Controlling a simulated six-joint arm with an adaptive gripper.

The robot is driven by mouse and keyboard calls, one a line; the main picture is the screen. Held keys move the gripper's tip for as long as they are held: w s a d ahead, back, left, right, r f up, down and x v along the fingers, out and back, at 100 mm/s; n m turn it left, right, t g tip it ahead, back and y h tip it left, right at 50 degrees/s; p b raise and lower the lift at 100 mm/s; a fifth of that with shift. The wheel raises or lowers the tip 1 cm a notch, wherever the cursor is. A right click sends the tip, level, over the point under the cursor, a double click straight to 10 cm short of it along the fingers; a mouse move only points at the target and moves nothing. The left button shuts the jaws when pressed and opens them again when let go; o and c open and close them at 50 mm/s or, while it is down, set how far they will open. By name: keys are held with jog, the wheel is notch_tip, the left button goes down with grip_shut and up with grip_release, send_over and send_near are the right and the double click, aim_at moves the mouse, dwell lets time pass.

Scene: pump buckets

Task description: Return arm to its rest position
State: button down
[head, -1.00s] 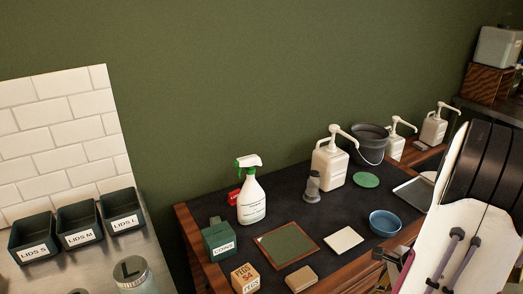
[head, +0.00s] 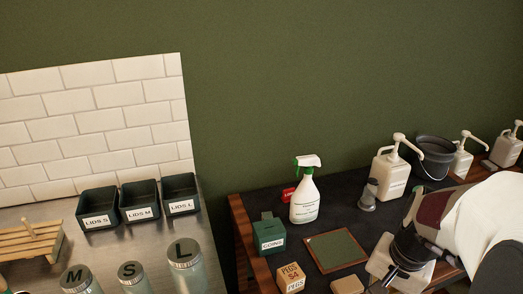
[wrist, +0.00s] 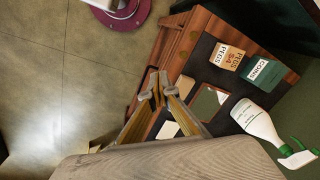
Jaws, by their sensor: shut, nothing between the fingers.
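My gripper (wrist: 158,88) shows in the wrist view with its two fingertips together and nothing between them. In that view it hangs over the front edge of the dark-topped table, beside the floor. In the head view my gripper (head: 388,284) is at the lower right, partly cut by the frame and dark against my pale arm. It is in front of a white square tile (head: 381,262), which it partly covers.
A spray bottle (head: 305,195), a green COINS box (head: 271,234), a PEGS block (head: 290,277) and a framed green panel (head: 336,250) stand on the table. Pump bottles (head: 391,172) and a dark bucket (head: 433,158) are behind. Lid bins (head: 140,203) and jars are left. Open floor (wrist: 70,90) shows.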

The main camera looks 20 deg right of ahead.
jog(key=a+r+n+t, duration=0.2)
jog(key=a+r+n, duration=0.3)
jog(key=a, duration=0.3)
jog(key=s+a+r+n+t, duration=0.1)
jog(key=a+r+n+t, duration=0.1)
jog(key=a+r+n, duration=0.3)
jog(key=shift+s+a+r+n+h, duration=0.3)
jog(key=shift+a+r+n, duration=0.1)
jog(key=shift+a, duration=1.55)
